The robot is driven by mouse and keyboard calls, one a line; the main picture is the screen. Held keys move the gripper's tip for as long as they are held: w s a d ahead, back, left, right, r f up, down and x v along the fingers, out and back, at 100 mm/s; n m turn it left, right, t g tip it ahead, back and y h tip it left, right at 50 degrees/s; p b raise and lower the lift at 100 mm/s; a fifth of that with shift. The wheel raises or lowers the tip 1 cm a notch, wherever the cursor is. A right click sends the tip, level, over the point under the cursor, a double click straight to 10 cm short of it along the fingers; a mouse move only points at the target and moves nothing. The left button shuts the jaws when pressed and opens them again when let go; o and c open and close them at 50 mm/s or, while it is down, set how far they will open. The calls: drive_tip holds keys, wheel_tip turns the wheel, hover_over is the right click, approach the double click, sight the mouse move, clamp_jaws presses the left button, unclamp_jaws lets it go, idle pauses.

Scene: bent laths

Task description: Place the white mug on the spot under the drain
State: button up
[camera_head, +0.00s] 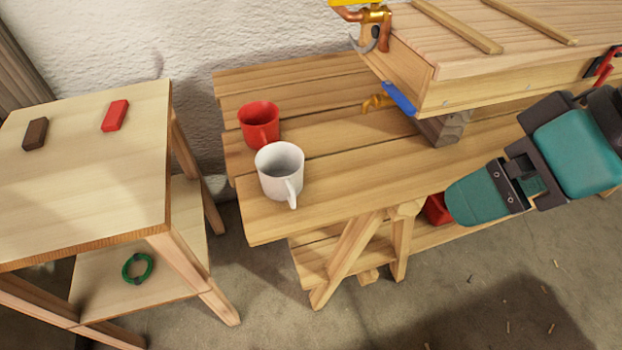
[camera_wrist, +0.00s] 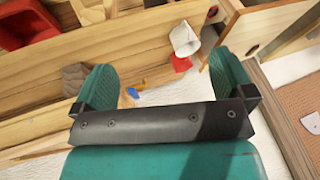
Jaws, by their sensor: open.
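The white mug (camera_head: 281,172) stands upright near the left end of the slatted bench, its handle toward the camera. It also shows between my fingers in the wrist view (camera_wrist: 184,38), at a distance. The drain is a brass tap (camera_head: 376,103) with a blue lever (camera_head: 399,98), low on the wooden box to the right of the mug. I see no distinct mark under it; the bench boards there look bare. My gripper (camera_head: 462,200) is to the right of the mug, apart from it. In the wrist view my gripper (camera_wrist: 163,84) has its teal fingers wide apart, empty.
A red mug (camera_head: 259,123) stands just behind the white mug. The wooden box (camera_head: 480,85) overhangs the bench (camera_head: 345,175) on a block (camera_head: 443,128). A side table (camera_head: 85,190) at left holds a brown and a red block. Bench boards between mug and drain are clear.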

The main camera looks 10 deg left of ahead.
drive_tip(key=w+a+f+n+t+y+b, duration=0.1)
drive_tip(key=w+a+f+t+y+b, duration=0.15)
drive_tip(key=a+f+b, duration=0.4)
drive_tip(key=n+t+y+p, duration=0.3)
drive_tip(key=t+y+p, duration=0.1)
drive_tip(key=p, duration=0.2)
approach(287, 162)
drive_tip(key=shift+g, duration=0.25)
drive_tip(key=r, duration=0.1)
drive_tip(key=s+a+r, duration=0.1)
drive_tip(key=s+r, duration=0.1)
drive_tip(key=shift+s+a+r, duration=0.2)
drive_tip(key=shift+a+r, duration=0.15)
drive_tip(key=shift+r, duration=0.05)
drive_tip(key=shift+h, duration=0.25)
drive_tip(key=shift+p+x, duration=0.75)
drive_tip(key=shift+x, duration=2)
drive_tip(key=shift+r, duration=0.15)
drive_tip(key=c, duration=0.7)
drive_tip(key=shift+r, duration=0.1)
